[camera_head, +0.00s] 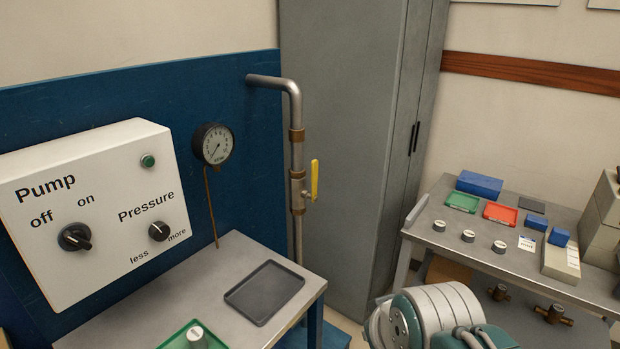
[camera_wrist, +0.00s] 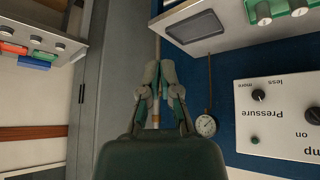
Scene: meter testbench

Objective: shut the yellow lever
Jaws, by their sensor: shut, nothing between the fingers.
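The yellow lever (camera_head: 314,180) stands upright beside the valve on the vertical metal pipe (camera_head: 296,140). It runs roughly parallel to the pipe, on its right side. My gripper (camera_wrist: 159,72) shows in the wrist view with its fingers together and nothing held. It is in front of the pipe, which shows in part between and behind the fingers. The lever is not clear in the wrist view; the gripper probably hides it. Whether the fingers touch the pipe or lever I cannot tell. In the head view only part of my arm shows, at the bottom right.
A pump control box (camera_head: 95,210) and a pressure gauge (camera_head: 213,144) are left of the pipe. A bench with a dark tray (camera_head: 264,292) stands below. A grey cabinet (camera_head: 340,130) is close behind the pipe. A side table (camera_head: 440,252) with small parts is at the right.

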